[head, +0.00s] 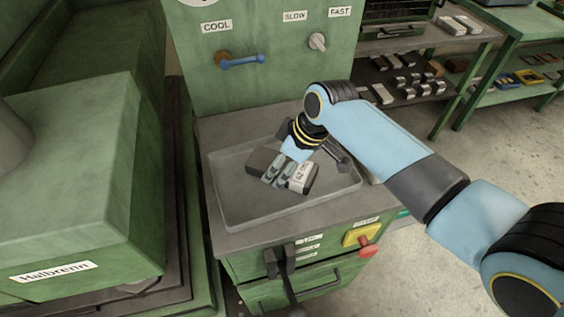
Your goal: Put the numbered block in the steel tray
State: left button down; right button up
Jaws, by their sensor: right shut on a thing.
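The numbered block (303,178) is dark with a pale marked label on its right end. It appears within the outline of the grey steel tray (240,208), which lies on top of the green cabinet. My right gripper (276,175) reaches in from the right and is shut on the block, its fingers across the middle. A dark part (262,160) shows left of the fingers and seems to be the same block's other end. I cannot tell whether the block touches the tray floor. My left gripper is not in view.
A green panel with a blue-handled lever (242,61) and a knob (317,41) stands behind the tray. A large green machine housing (70,180) is at the left. Shelves with several small blocks (408,85) stand at the back right. The tray's front left is clear.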

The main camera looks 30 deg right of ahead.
jog(key=o, duration=1.6)
jog(key=shift+f, duration=0.1)
jog(key=shift+c, duration=0.2)
jog(key=shift+s+d+r, duration=0.1)
jog(key=shift+r, duration=0.4)
jog(key=v, duration=1.1)
jog(key=shift+s, duration=0.15)
